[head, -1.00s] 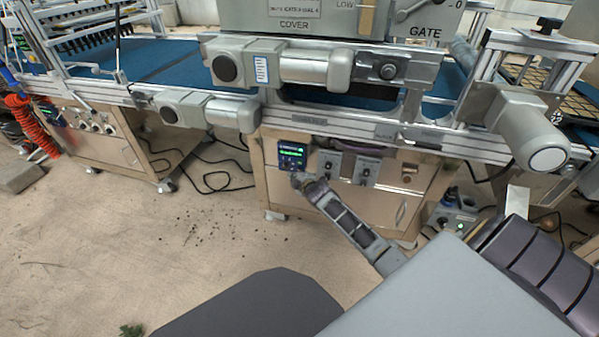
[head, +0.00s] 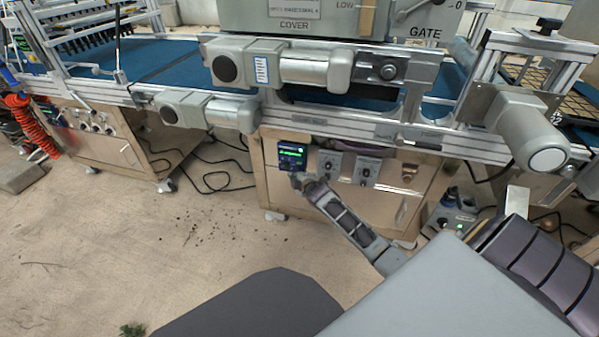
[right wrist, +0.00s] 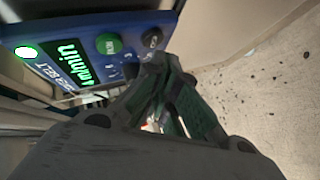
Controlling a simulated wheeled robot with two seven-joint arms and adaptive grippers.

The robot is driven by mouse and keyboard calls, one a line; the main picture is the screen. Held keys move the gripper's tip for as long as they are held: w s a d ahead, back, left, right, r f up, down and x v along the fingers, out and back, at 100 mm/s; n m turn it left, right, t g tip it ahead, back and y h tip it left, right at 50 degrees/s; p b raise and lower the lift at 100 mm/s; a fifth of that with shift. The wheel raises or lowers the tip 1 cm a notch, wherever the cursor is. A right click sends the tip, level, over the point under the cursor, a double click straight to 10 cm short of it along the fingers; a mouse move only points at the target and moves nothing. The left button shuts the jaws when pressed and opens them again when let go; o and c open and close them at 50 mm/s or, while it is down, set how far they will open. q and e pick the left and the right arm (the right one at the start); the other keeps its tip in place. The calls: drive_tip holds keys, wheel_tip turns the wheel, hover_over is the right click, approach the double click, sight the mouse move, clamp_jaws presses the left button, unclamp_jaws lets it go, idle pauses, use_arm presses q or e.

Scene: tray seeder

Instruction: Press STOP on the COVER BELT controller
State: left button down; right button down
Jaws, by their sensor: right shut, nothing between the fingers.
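The COVER BELT controller (head: 292,155) is a small blue box with a lit green display on the front of the middle cabinet. In the right wrist view the controller (right wrist: 75,45) fills the upper left, with a "m/min" display, a lit green lamp (right wrist: 26,52), a green button (right wrist: 108,43) and a dark round button (right wrist: 152,38). The dark button's label is not readable. My right gripper (head: 296,180) is shut and empty just below the controller. In the right wrist view its fingertips (right wrist: 160,64) are close to the dark button; contact cannot be told. My left gripper is not in view.
A motor (head: 208,110) sticks out from the conveyor above left. Cables lie on the floor between the cabinets. The sandy floor (head: 130,230) in front is mostly clear.

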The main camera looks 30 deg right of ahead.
drive_tip(key=shift+w+d, duration=0.2)
drive_tip(key=shift+d, duration=0.05)
idle(0.3)
drive_tip(key=shift+w+d, duration=0.25)
drive_tip(key=shift+d, duration=0.05)
idle(0.9)
drive_tip(key=shift+s+a+p, duration=0.1)
drive_tip(key=shift+p, duration=0.3)
drive_tip(key=shift+s+a+p, duration=0.4)
drive_tip(key=shift+a+p, duration=0.1)
drive_tip(key=shift+p, duration=0.05)
idle(0.3)
drive_tip(key=shift+s+a+p, duration=1.3)
drive_tip(key=shift+s+a, duration=0.35)
drive_tip(key=shift+a, duration=0.25)
